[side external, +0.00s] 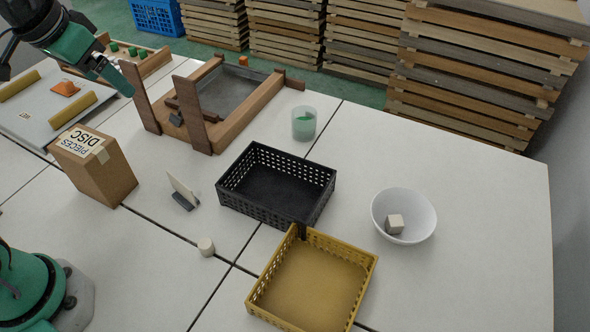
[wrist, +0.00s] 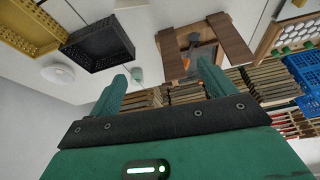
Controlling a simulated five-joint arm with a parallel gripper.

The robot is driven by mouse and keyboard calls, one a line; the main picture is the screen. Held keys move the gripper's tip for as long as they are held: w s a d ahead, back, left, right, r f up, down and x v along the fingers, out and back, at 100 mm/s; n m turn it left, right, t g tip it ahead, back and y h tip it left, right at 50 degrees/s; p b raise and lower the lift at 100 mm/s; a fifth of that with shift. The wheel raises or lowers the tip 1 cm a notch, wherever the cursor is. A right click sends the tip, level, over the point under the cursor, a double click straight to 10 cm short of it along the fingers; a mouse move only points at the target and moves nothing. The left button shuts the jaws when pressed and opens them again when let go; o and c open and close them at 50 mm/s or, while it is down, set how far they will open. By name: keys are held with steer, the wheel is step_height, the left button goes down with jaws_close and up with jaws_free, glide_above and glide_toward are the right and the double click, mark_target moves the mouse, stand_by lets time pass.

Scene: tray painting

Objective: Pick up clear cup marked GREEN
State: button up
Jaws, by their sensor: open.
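A clear cup with pale green contents (side external: 304,123) stands upright on the white table, right of the wooden frame and behind the black basket. It also shows small in the wrist view (wrist: 137,75), between my fingers in the picture but well beyond them. No marking on it can be read. My gripper (side external: 126,88) is at the upper left of the side view, raised above the table near the wooden frame and far to the left of the cup. In the wrist view my gripper (wrist: 162,75) has its two green fingers spread apart with nothing between them.
A wooden frame with dark uprights (side external: 232,133) stands between my gripper and the cup. A black basket (side external: 228,192), yellow basket (side external: 368,274) and white bowl with a small block (side external: 425,213) are nearer. A cardboard box (side external: 112,180) stands left. Table right of the cup is clear.

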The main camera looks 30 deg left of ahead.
steer(key=w+d+r+m+g, duration=0.15)
steer(key=w+d, duration=0.25)
steer(key=w, duration=0.9)
steer(key=m+g, duration=0.3)
steer(key=m, duration=0.1)
glide_above(300, 124)
steer(key=w, duration=0.2)
step_height(300, 124, down, 23)
steer(key=shift+w+a+f, duration=0.1)
steer(key=shift+a+f, duration=0.05)
steer(key=shift+f, duration=1.2)
steer(key=shift+s+a+f, duration=0.1)
steer(key=shift+a+f, duration=0.1)
steer(key=shift+f, duration=1.1)
steer(key=shift+w+a+f, duration=0.1)
steer(key=shift+a+f, duration=0.05)
steer(key=shift+f, duration=1.2)
steer(key=shift+r, duration=0.1)
steer(key=c, duration=1.1)
steer(key=shift+r, duration=0.15)
